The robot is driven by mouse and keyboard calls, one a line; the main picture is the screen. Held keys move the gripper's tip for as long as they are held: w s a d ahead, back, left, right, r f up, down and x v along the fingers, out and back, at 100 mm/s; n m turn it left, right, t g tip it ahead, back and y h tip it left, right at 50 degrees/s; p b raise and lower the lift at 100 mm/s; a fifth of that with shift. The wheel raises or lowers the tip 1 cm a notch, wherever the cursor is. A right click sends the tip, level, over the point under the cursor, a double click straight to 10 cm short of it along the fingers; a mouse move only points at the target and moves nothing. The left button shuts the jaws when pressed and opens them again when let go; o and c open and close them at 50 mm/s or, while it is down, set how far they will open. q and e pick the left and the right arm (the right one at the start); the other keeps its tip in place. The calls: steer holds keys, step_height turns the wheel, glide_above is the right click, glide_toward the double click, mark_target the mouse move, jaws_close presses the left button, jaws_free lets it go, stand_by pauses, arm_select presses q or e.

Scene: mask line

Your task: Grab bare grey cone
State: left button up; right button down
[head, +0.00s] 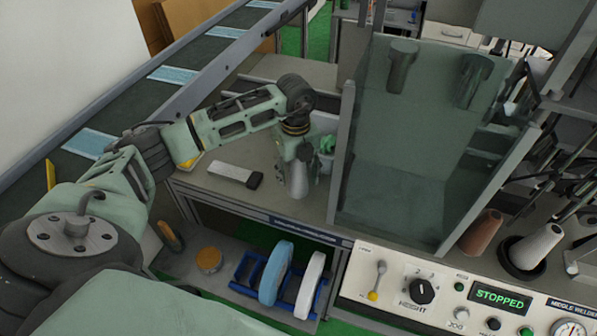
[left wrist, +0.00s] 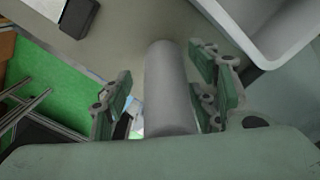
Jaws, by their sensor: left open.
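The bare grey cone (head: 298,187) stands on the worktop below my left gripper (head: 300,160), which partly hides its upper part in the head view. In the left wrist view, the cone (left wrist: 168,85) lies between the two green finger pads of the open left gripper (left wrist: 163,95). Gaps show on both sides, narrower on the right; I cannot tell whether a pad touches it. My right gripper is not in view.
A clear guard (head: 400,185) stands close right of the cone. A brown cone (head: 481,231) and a white cone (head: 540,246) are farther right. A white-and-black object (head: 235,174) lies left on the worktop. Blue and white rolls sit on the lower shelf (head: 190,260).

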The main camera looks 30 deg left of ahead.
arm_select(q)
steer(key=shift+f, duration=0.5)
steer(key=c, duration=1.1)
steer(key=shift+r, duration=0.1)
steer(key=shift+c, duration=0.2)
